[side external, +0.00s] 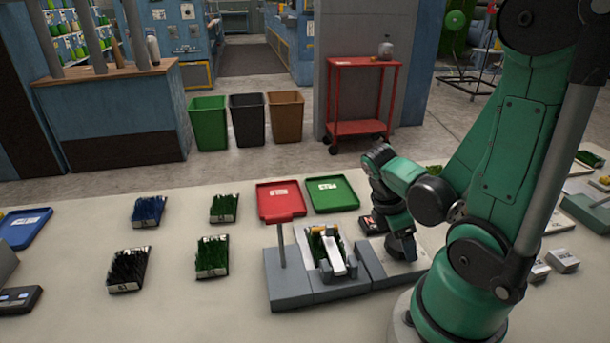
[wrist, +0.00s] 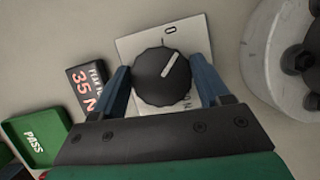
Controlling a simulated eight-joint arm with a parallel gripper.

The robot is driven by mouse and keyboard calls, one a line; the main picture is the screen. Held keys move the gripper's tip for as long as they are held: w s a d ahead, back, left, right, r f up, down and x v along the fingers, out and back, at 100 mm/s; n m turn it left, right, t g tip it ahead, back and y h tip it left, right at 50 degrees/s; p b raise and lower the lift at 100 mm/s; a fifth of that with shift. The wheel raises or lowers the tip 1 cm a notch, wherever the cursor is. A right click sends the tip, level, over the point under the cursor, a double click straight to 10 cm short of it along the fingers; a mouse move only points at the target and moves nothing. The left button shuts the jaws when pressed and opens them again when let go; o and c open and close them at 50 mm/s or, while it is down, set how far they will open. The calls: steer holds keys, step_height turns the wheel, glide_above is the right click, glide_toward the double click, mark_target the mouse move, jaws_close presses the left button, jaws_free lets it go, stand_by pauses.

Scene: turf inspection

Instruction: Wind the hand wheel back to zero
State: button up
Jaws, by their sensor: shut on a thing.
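The hand wheel (wrist: 150,85) is a black, fluted knob with a white pointer line, seen from above in the wrist view. It sits on a pale dial plate (wrist: 135,45) with a 0 printed at the top. The pointer slants up and to the right, turned away from the 0 mark. My gripper (wrist: 162,78) is shut on the wheel, with one blue finger on each side. In the side external view my gripper (side external: 403,248) is low at the right end of the grey test rig (side external: 290,290), and the wheel is hidden there.
A black display (wrist: 92,88) reading 35 N lies left of the dial. A green PASS tray (wrist: 35,130) is farther left. A red tray (side external: 280,213) stands behind the rig. A turf sample (side external: 318,243) sits in the rig; several others stand left with bench room between.

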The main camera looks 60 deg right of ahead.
mark_target(387, 238)
steer(key=o, duration=1.3)
steer(key=shift+r, duration=0.1)
steer(key=shift+v, duration=2.75)
steer(key=m, duration=0.2)
steer(key=m+y, duration=0.1)
steer(key=shift+w+d, duration=0.3)
steer(key=shift+d+m+g+y, duration=0.1)
steer(key=shift+m+g+y, duration=0.3)
steer(key=shift+m, duration=0.7)
steer(key=shift+x, duration=2.75)
